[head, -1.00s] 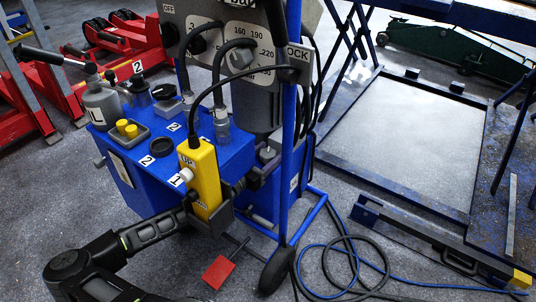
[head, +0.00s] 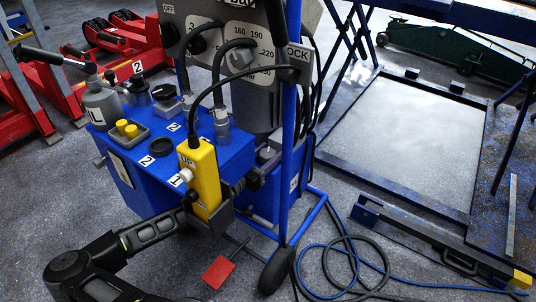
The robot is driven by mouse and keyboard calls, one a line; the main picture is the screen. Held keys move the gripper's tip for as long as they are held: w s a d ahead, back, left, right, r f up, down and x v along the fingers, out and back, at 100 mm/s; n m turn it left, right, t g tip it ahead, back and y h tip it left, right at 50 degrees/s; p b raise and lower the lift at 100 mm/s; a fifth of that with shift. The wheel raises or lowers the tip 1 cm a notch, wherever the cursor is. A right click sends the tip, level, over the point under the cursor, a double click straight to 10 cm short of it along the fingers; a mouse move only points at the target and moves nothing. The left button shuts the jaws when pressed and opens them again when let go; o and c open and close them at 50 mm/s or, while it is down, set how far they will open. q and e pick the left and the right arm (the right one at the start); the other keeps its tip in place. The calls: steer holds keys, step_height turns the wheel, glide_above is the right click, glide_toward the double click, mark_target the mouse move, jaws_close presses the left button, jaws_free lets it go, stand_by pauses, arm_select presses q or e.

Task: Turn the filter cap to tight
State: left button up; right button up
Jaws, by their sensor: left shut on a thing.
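A yellow pendant box (head: 206,178) with a white button hangs at the front of the blue tank (head: 228,153). My left gripper (head: 221,216) is at its lower end and shut on it. On the tank top stand a black cap with a raised grip (head: 165,91) and a dark round part (head: 161,147), which may be a cap or an opening. I cannot tell which one is the filter cap, or how tight it is. My left gripper is apart from both. My right gripper does not show.
Hoses and a blue post (head: 291,140) rise behind the pendant. A red pedal (head: 218,272), a wheel (head: 277,270) and looped cables (head: 350,262) lie low in front.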

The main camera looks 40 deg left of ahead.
arm_select(q)
steer(key=shift+f+m+h+b, duration=0.3)
steer(key=shift+m+h+b, duration=0.35)
steer(key=shift+b, duration=0.85)
steer(key=shift+r+h+b, duration=0.1)
steer(key=shift+h+b, duration=0.2)
steer(key=shift+h, duration=0.25)
steer(key=shift+r+m+g+h, duration=0.15)
steer(key=shift+m+g+h, duration=0.15)
steer(key=shift+m+h, duration=0.2)
steer(key=m+h+p, duration=0.1)
steer(key=m+g+h+p, duration=0.1)
steer(key=h, duration=0.1)
steer(key=shift+a+r, duration=0.1)
steer(key=shift+r, duration=0.2)
steer(key=shift+f+m+g+h+p, duration=0.1)
steer(key=shift+m+g+h+p, duration=0.5)
steer(key=shift+h+p, duration=0.35)
steer(key=shift+f+m+h, duration=0.1)
steer(key=shift+m+h, duration=0.15)
steer(key=shift+f, duration=0.1)
steer(key=o, duration=1.1)
